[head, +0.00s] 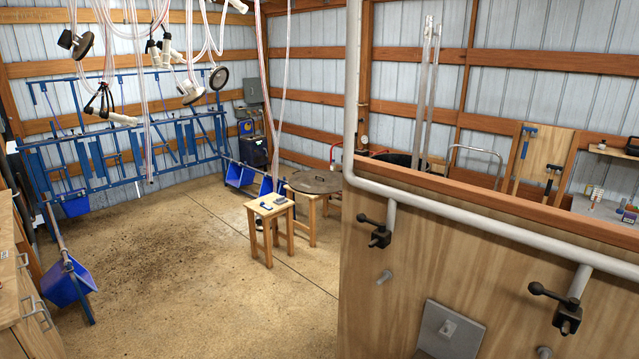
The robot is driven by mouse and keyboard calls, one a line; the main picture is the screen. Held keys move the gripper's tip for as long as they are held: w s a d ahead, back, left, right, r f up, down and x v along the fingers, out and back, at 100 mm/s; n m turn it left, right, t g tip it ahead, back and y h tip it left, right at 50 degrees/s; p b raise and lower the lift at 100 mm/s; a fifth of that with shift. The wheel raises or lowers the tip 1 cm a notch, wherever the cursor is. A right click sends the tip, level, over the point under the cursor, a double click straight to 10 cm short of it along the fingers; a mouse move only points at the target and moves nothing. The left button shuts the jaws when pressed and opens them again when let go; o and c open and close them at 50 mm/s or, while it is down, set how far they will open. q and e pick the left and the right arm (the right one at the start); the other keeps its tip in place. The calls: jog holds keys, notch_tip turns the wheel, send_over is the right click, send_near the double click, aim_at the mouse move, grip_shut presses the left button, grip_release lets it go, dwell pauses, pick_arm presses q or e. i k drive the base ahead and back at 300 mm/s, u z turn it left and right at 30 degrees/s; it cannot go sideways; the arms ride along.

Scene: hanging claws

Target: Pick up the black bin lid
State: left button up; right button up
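A round, dark grey-brown lid (312,183) lies flat on a wooden stool (313,218) near the middle of the room; it looks like the bin lid. A small raised part, perhaps a handle, shows on its top. A black bin (402,160) stands farther back to the right, its lower part hidden by the wooden partition. Neither of my grippers is in view.
A small wooden stool (270,208) with small items on it stands just in front of the lid. The wooden partition (430,260) with pipes and valves fills the right foreground. Claws hang on hoses (150,80) at upper left. The concrete floor (190,270) is mostly clear.

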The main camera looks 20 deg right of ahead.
aim_at(318, 182)
jog(key=u, duration=0.1)
jog(key=i, duration=4.3)
jog(key=z, duration=1.9)
jog(key=i, duration=2.7)
jog(key=z, duration=1.85)
jog(key=i, duration=0.45)
jog(key=z, duration=0.05)
